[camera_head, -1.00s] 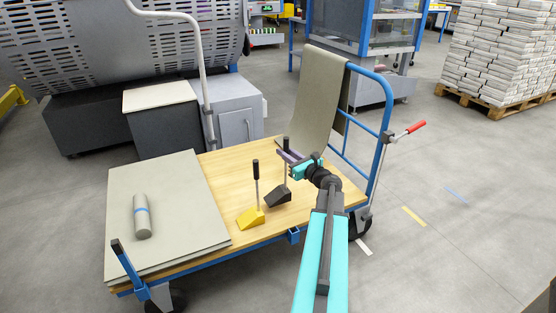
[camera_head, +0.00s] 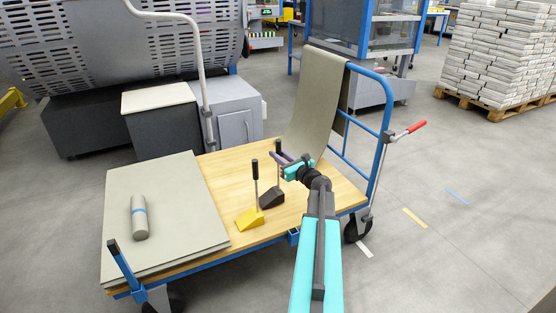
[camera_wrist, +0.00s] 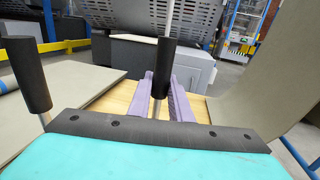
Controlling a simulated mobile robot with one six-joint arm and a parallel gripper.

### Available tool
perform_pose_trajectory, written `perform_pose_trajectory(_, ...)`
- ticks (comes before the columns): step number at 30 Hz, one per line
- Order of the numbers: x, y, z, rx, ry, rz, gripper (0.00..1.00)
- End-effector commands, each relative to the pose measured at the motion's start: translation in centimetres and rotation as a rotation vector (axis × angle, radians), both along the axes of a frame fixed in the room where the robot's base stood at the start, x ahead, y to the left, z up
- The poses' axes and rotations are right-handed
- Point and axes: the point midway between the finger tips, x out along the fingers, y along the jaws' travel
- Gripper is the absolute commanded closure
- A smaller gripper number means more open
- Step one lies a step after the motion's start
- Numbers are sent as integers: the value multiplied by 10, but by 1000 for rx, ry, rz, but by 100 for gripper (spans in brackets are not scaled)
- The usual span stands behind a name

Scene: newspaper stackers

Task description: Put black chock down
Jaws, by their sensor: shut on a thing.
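The black chock (camera_head: 271,195) has a dark wedge base and an upright rod with a black handle. It stands on the wooden cart deck (camera_head: 232,169), right of the yellow chock (camera_head: 250,219). My gripper (camera_head: 282,158) is at the black chock's rod, with its purple fingers on both sides of it. In the wrist view the black handle (camera_wrist: 164,67) rises between the purple fingers (camera_wrist: 163,98), which are shut on the rod below it. The black wedge is hidden there. The yellow chock's black handle (camera_wrist: 31,74) shows at the left of the wrist view.
Grey sheets (camera_head: 167,216) with a grey roll (camera_head: 139,217) on them cover the left of the deck. A grey sheet (camera_head: 317,97) hangs over the blue cart handle (camera_head: 382,130) behind my gripper. Bare deck lies behind the chocks.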

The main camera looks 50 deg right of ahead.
Motion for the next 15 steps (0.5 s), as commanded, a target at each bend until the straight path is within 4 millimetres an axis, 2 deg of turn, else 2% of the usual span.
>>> perform_pose_trajectory(3, 0, 0, -9, 2, -2, 1, 100)
perform_pose_trajectory(15, 1, 1, -11, 1, -3, 2, 100)
